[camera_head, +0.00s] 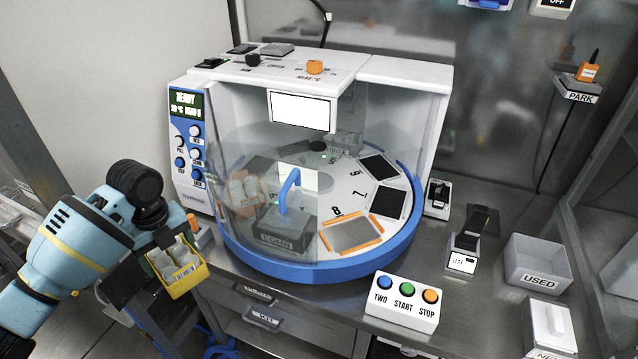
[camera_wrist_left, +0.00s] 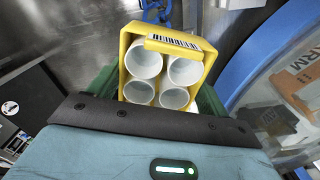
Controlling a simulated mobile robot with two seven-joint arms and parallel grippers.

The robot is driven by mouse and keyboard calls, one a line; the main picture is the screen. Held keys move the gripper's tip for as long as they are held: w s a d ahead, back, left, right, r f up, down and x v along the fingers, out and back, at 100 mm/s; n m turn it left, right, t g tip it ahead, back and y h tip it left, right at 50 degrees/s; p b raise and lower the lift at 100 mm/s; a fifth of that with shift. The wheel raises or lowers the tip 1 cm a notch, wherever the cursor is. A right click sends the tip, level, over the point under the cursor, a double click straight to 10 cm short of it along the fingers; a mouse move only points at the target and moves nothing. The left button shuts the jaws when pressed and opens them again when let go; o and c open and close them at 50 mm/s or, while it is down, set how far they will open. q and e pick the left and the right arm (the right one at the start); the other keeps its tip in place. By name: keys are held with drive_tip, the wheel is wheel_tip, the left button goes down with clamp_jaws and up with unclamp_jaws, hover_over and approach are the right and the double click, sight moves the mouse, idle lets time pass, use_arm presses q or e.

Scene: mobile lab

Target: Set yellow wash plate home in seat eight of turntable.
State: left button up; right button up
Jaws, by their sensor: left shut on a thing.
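The yellow wash plate (camera_head: 181,284) is a yellow frame with several white cups; it also shows in the left wrist view (camera_wrist_left: 136,52). My left gripper (camera_head: 168,250) is shut on it and holds it tilted, in front of and left of the turntable, apart from it. The turntable (camera_head: 400,262) has a blue rim and a white deck with numbered seats. Seat eight (camera_head: 353,236), beside the figure 8, is a bare grey pad with orange bars, at the open front right. A clear curved cover hides part of the left seats. My right gripper is out of view.
The white machine housing (camera_head: 405,75) stands over the turntable. A clear cover with a blue handle (camera_head: 289,190) closes its left front. A button box (camera_head: 402,303) stands in front at right. A USED bin (camera_head: 538,262) and a small black holder (camera_head: 468,240) stand farther right.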

sight(190, 269)
use_arm(q)
drive_tip(key=n, duration=0.1)
drive_tip(key=d+r+n, duration=0.1)
drive_tip(key=shift+s+d+n, duration=0.15)
drive_tip(key=shift+s+n, duration=0.15)
drive_tip(key=shift+n, duration=0.1)
drive_tip(key=s+d+r+n, duration=0.1)
drive_tip(key=n, duration=0.2)
drive_tip(key=s+d+r+n, duration=0.1)
drive_tip(key=d+n, duration=0.1)
drive_tip(key=n, duration=0.1)
drive_tip(key=s+d+r+n, duration=0.1)
drive_tip(key=n, duration=0.3)
drive_tip(key=shift+s+d, duration=0.2)
drive_tip(key=shift+s, duration=0.1)
drive_tip(key=s+d+r+n, duration=0.1)
drive_tip(key=s+d+n, duration=0.3)
drive_tip(key=n, duration=1)
drive_tip(key=shift+s+r, duration=0.4)
drive_tip(key=shift+s, duration=1.5)
drive_tip(key=shift+s, duration=0.15)
